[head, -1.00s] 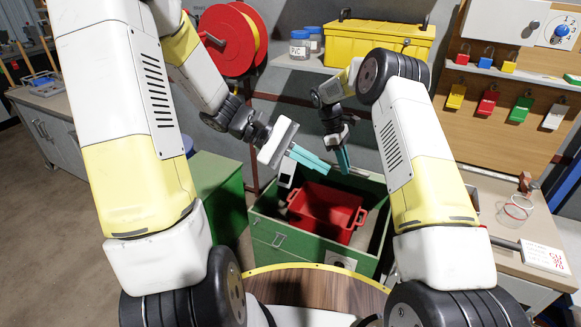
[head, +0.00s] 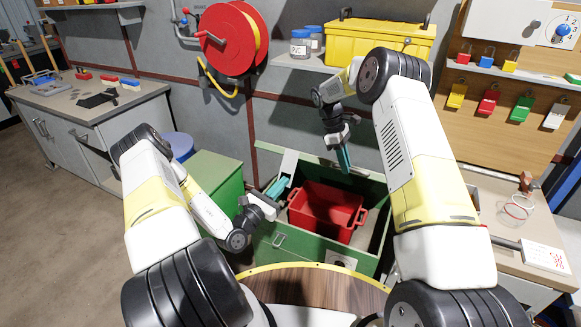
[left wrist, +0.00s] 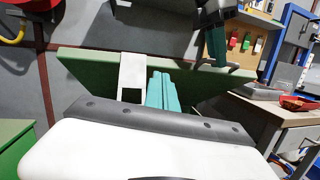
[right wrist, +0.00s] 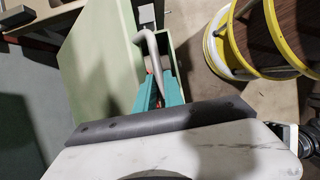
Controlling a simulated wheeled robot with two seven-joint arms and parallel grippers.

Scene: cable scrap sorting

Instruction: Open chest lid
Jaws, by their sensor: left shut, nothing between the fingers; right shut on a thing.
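The green chest (head: 262,250) stands open ahead of me, and a red bin (head: 322,212) shows inside. Its green lid (left wrist: 85,72) is raised at the back, with a pale hasp plate (left wrist: 132,76) on it; the lid also shows in the right wrist view (right wrist: 95,65). My right gripper (head: 344,158) is at the lid's upper edge, shut on a grey bent handle (right wrist: 152,58). My left gripper (head: 280,187) is shut and empty at the chest's left side, near the hasp plate. I cannot tell whether it touches the lid.
A shelf with a yellow toolbox (head: 378,43) and jars (head: 300,45) is above the chest. A green cabinet (head: 213,185) stands left of it. A workbench (head: 505,245) stands to the right. A round wooden top (head: 320,288) is in front.

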